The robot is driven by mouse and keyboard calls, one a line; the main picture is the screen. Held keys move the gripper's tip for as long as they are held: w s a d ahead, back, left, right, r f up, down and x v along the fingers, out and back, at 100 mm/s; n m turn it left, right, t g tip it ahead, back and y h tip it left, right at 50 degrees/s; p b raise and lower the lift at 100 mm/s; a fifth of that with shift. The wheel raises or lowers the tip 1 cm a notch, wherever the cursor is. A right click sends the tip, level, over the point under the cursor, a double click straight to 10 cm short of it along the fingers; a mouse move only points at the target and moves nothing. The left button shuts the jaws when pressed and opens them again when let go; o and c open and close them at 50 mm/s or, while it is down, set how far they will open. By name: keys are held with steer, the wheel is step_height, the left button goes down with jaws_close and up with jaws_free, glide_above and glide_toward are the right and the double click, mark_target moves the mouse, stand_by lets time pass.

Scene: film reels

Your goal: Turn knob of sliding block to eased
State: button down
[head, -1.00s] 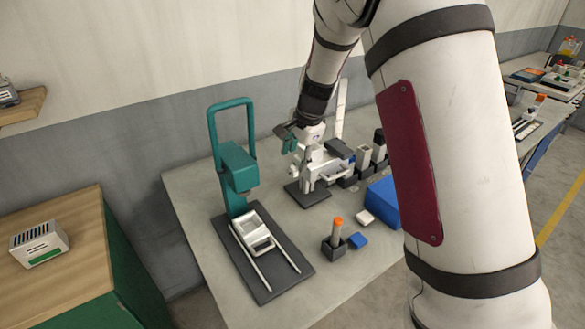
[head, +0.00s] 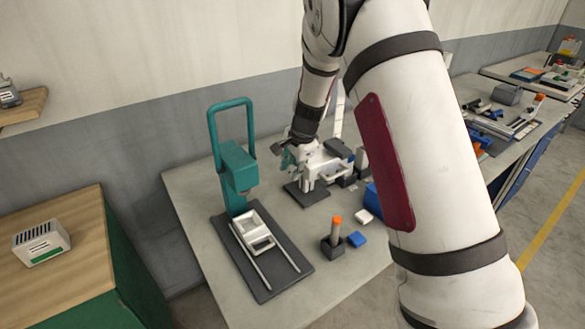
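A white block-like frame (head: 254,231) sits on two light rails over a dark base plate (head: 283,284), in front of the teal arched stand. It may be the sliding block, but I cannot make out a knob on it. My gripper (head: 290,157) is at the left end of a white device (head: 320,166) on a small dark base, behind and to the right of the rails. A teal part of the device shows by the fingers. The fingers are small and partly hidden, so I cannot tell whether they are open, shut or touching it.
The teal stand (head: 238,165) rises left of my gripper. A dark holder with an orange-topped peg (head: 336,232), a blue piece (head: 357,239) and a white piece (head: 363,215) lie nearer. The table's front left is bare.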

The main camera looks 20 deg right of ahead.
steer(key=c, duration=2.4)
jaws_free()
steer(key=shift+w+b, duration=0.1)
steer(key=shift+b, duration=0.2)
steer(key=c, duration=2.4)
jaws_free()
steer(key=g+b, duration=0.1)
steer(key=g+h+b, duration=0.1)
steer(key=shift+w+a+f+g+b, duration=0.1)
steer(key=shift+w+g+b, duration=0.2)
steer(key=shift+b, duration=0.1)
steer(key=c, duration=2.4)
jaws_free()
steer(key=g+b, duration=0.2)
steer(key=shift+w+h+b, duration=0.1)
steer(key=shift+h+b, duration=0.2)
steer(key=shift+b, duration=0.1)
steer(key=c, duration=2.4)
jaws_free()
steer(key=shift+g+b, duration=0.35)
steer(key=shift+g, duration=0.05)
steer(key=c, duration=2.4)
jaws_free()
steer(key=c, duration=2.4)
jaws_free()
steer(key=c, duration=1.2)
jaws_free()
steer(key=shift+r, duration=0.2)
